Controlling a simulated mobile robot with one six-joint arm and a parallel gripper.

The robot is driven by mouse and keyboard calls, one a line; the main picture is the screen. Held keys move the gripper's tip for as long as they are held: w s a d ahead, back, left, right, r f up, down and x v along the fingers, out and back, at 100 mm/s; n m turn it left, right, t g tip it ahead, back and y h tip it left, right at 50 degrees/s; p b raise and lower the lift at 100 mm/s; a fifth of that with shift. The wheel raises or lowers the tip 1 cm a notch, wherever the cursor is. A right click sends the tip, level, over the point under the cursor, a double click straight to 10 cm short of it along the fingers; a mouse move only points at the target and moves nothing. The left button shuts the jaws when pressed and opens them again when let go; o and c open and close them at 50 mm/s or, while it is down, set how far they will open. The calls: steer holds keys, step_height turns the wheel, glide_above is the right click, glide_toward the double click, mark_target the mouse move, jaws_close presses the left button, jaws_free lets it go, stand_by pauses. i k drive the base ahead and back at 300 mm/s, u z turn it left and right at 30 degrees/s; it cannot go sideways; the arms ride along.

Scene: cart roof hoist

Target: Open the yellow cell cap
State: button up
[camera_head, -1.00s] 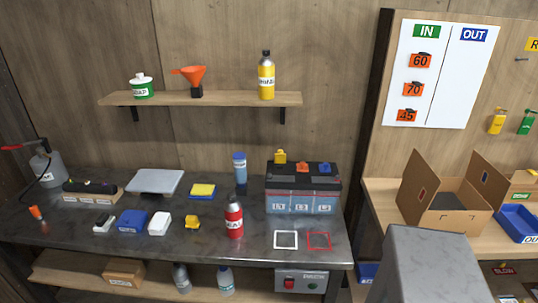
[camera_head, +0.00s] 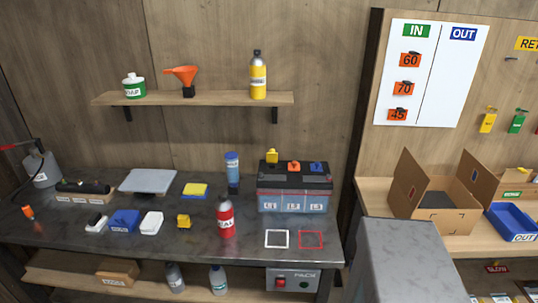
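The battery (camera_head: 295,187) stands at the right end of the dark workbench. It has a black top and a blue-grey lower body with several labels on its front. The yellow cell cap (camera_head: 271,156) sits at the left of the battery top and stands higher than the others. An orange cap (camera_head: 293,167) and a blue cap (camera_head: 316,167) sit to its right, lower down. I cannot tell whether the yellow cap is seated or loose. My gripper is not in view.
A red bottle (camera_head: 225,216) stands in front and left of the battery; a blue-capped bottle (camera_head: 232,167) stands behind. White (camera_head: 277,239) and red (camera_head: 311,240) outlined squares mark bare bench in front. A grey block (camera_head: 405,262) and open carton (camera_head: 436,211) are at right.

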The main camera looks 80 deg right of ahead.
mark_target(271, 156)
steer(key=u, duration=0.05)
steer(key=k, duration=2.35)
steer(key=z, duration=0.75)
steer(key=i, duration=1)
